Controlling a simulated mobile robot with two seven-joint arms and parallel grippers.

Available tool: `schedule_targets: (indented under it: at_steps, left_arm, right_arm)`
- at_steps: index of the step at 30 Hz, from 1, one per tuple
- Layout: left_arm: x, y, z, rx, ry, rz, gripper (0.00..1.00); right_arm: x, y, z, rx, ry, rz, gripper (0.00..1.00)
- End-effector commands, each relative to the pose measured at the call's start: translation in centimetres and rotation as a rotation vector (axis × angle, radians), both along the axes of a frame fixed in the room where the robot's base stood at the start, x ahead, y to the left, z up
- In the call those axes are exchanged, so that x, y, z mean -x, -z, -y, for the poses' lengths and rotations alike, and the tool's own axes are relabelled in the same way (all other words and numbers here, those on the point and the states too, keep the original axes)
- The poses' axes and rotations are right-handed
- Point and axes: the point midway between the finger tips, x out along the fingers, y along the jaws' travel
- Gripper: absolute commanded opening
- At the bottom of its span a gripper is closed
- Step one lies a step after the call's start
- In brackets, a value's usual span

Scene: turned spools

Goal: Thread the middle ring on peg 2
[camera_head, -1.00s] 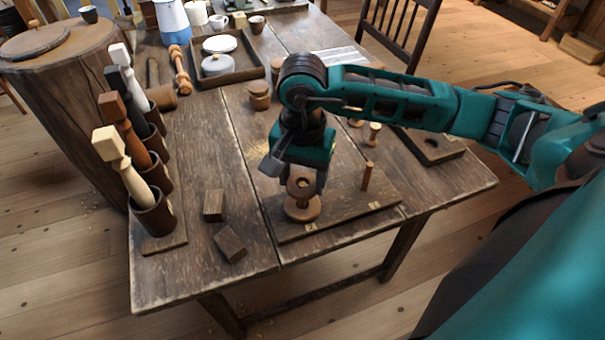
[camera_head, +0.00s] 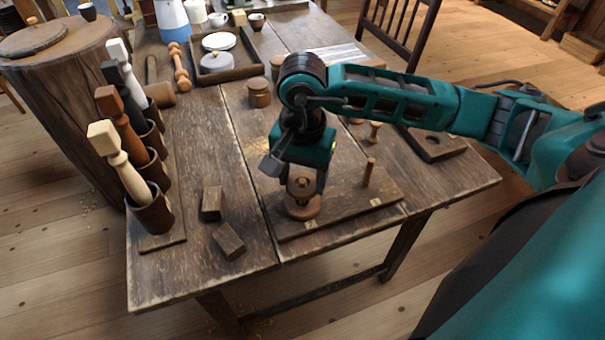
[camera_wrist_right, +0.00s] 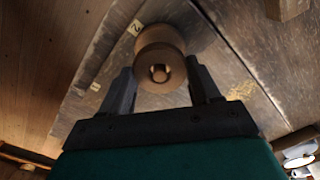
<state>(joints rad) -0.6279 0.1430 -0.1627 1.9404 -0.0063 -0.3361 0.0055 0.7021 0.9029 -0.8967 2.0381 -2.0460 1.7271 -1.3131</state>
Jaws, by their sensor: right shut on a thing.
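The middle ring (camera_head: 301,187) is a brown wooden ring, gripped between the fingers of my right gripper (camera_head: 304,180). In the right wrist view the ring (camera_wrist_right: 160,68) sits between both fingers, with a peg tip (camera_wrist_right: 158,73) showing in its hole. Below it, a wider wooden ring (camera_head: 303,208) lies at the foot of this peg, on the board (camera_head: 340,208). The label 2 (camera_wrist_right: 135,27) is beside that lower ring. The held ring appears around the peg's upper part, above the wider ring. My left gripper is out of view.
A bare second peg (camera_head: 369,173) stands on the board to the right. Two dark blocks (camera_head: 211,202) (camera_head: 229,241) lie to the left. A rack of handled tools (camera_head: 152,213) stands at the left edge.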

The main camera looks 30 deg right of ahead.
Motion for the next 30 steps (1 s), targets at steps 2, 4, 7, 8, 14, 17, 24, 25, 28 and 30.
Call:
schedule_targets:
  at_steps: [2, 4, 7, 8, 14, 17, 24, 25, 28, 30]
  left_arm:
    - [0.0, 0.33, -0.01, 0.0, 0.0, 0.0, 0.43]
    - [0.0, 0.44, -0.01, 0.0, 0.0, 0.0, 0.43]
    - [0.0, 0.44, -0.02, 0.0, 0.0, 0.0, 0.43]
    - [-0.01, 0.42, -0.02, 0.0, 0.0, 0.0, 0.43]
    - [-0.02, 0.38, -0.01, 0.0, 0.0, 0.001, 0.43]
    - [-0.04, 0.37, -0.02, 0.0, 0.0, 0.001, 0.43]
    - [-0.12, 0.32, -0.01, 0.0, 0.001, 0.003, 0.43]
    - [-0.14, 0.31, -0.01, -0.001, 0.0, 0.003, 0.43]
    - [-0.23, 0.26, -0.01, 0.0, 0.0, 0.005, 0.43]
    - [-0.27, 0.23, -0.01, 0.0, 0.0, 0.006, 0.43]
  right_arm:
    - [0.0, 0.28, 0.0, 0.0, 0.0, 0.0, 0.33]
    - [0.01, 0.36, 0.01, 0.0, 0.0, 0.0, 0.33]
    - [0.01, 0.35, 0.01, 0.0, 0.0, 0.0, 0.33]
    - [0.01, 0.34, 0.01, 0.0, 0.0, 0.0, 0.33]
    - [0.01, 0.31, -0.01, 0.0, 0.0, 0.0, 0.33]
    - [0.0, 0.31, 0.0, 0.0, 0.0, 0.0, 0.68]
    - [0.01, 0.31, -0.01, 0.0, 0.0, 0.0, 0.91]
    - [0.0, 0.31, -0.01, 0.0, 0.0, 0.0, 0.92]
    - [0.0, 0.32, -0.01, 0.0, 0.0, 0.0, 0.92]
    - [0.01, 0.32, -0.01, 0.0, 0.0, 0.0, 0.94]
